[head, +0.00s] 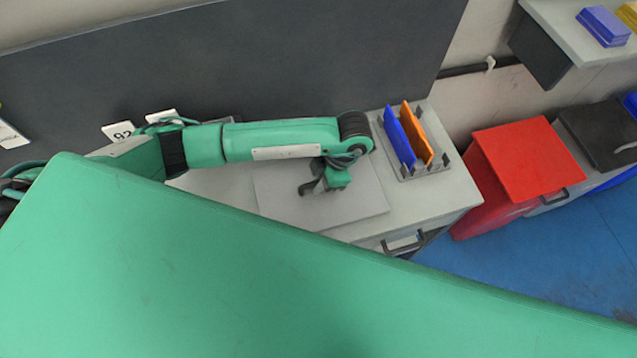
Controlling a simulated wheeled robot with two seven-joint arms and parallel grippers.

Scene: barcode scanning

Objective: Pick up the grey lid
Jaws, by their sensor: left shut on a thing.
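The grey lid (358,204) is a flat, light grey square plate. It shows at the worktop in the middle of the head view. My left gripper (318,186), with dark fingers, is over the middle of the lid and shut on it. The fingers hide the spot where they grip. I cannot tell whether the lid rests on something or is raised. The lid's near left edge is partly covered by a large green arm part of mine. My right gripper is not in view.
The light grey worktop (455,196) holds a rack (438,168) with a blue panel (397,136) and an orange panel (427,132) just right of the lid. A red bin (528,150) stands further right. A dark wall panel (270,55) rises behind.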

